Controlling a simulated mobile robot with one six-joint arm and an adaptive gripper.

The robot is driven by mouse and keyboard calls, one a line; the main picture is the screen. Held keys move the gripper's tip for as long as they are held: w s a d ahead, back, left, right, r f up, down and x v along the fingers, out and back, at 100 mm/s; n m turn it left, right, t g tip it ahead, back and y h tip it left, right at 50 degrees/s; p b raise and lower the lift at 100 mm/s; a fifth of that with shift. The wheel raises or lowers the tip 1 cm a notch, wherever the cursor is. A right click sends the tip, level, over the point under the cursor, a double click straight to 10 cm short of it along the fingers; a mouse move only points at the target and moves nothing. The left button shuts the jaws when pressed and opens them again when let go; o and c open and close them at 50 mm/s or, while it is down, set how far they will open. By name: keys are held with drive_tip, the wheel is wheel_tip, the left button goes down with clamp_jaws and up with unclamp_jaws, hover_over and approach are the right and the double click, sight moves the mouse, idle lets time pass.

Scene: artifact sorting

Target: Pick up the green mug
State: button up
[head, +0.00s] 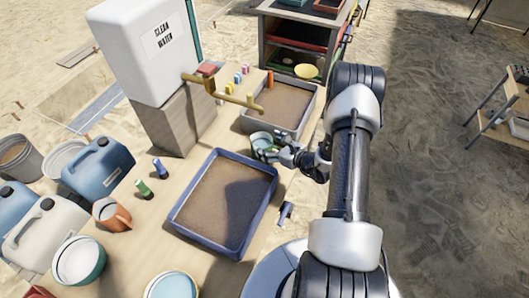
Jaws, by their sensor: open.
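The green mug (261,138) stands on the table between the grey tray and the blue tray. It is pale green and small in the head view, and my gripper hides part of it. My gripper (270,148) is open, with its fingers right at the mug's near right side. I cannot tell whether the fingers touch the mug or reach around it.
The grey sand tray (310,108) lies just behind the mug, and the blue sand tray (180,205) in front. A brass tap (225,92) reaches out from the white water tank (147,45).

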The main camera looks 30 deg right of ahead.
sight(255, 138)
drive_tip(key=b+x, duration=0.1)
drive_tip(key=x, duration=0.2)
drive_tip(key=shift+w+a+f, duration=0.2)
drive_tip(key=shift+f, duration=0.1)
drive_tip(key=shift+r, duration=0.1)
drive_tip(key=c, duration=1)
